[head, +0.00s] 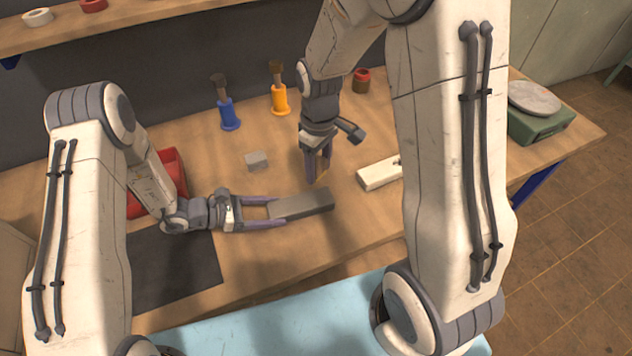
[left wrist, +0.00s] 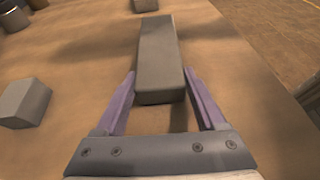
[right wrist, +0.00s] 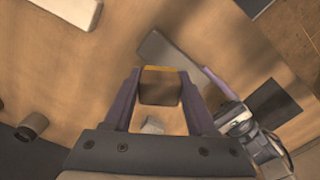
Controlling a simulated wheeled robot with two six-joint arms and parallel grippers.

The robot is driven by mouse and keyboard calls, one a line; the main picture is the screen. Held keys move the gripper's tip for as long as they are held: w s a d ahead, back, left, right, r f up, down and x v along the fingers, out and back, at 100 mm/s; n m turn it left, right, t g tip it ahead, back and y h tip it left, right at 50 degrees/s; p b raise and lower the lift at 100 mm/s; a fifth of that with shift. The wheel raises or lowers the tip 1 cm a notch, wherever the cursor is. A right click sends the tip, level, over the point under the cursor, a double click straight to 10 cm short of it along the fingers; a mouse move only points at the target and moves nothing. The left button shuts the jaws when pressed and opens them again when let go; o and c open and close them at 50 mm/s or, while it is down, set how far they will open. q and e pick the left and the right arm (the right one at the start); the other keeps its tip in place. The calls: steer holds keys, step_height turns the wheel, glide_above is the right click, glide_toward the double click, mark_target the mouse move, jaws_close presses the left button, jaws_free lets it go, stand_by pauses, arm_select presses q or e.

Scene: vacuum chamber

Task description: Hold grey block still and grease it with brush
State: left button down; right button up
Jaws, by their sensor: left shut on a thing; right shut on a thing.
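The long grey block (head: 306,204) lies on the workbench. My left gripper (head: 268,210) is shut on its left end, with one finger along each side. The block stretches away between the fingers in the left wrist view (left wrist: 160,50). My right gripper (head: 318,172) points down just above and behind the grey block. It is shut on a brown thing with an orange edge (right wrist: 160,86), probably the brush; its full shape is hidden. A gap seems to show between it and the block. The block's far part also shows in the right wrist view (right wrist: 172,55).
A small grey block (head: 257,161) stands behind the long one. Blue (head: 229,115) and orange (head: 279,98) upright items and a red pot (head: 361,82) stand at the back. A white block (head: 378,174) lies right, a red tray (head: 172,178) and dark mat (head: 175,268) left.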

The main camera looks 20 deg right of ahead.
mark_target(318, 159)
steer(key=shift+w+a+f, duration=0.1)
steer(key=shift+w+f, duration=0.35)
steer(key=shift+f, duration=1.05)
steer(key=shift+w+a+f, duration=0.1)
steer(key=shift+w+f, duration=0.35)
steer(key=shift+f, duration=1.05)
steer(key=shift+w+a+f, duration=0.1)
steer(key=shift+w+f, duration=0.35)
steer(key=shift+f, duration=1.05)
steer(key=shift+s+r, duration=0.15)
steer(key=shift+s, duration=0.2)
steer(key=shift+s+d, duration=0.1)
steer(key=shift+s, duration=2.55)
steer(key=shift+w, duration=3.2)
steer(key=shift+d, duration=0.5)
steer(key=shift+s+d, duration=0.1)
steer(key=shift+s, duration=3.05)
steer(key=shift+w, duration=3.1)
steer(key=shift+r, duration=3.9)
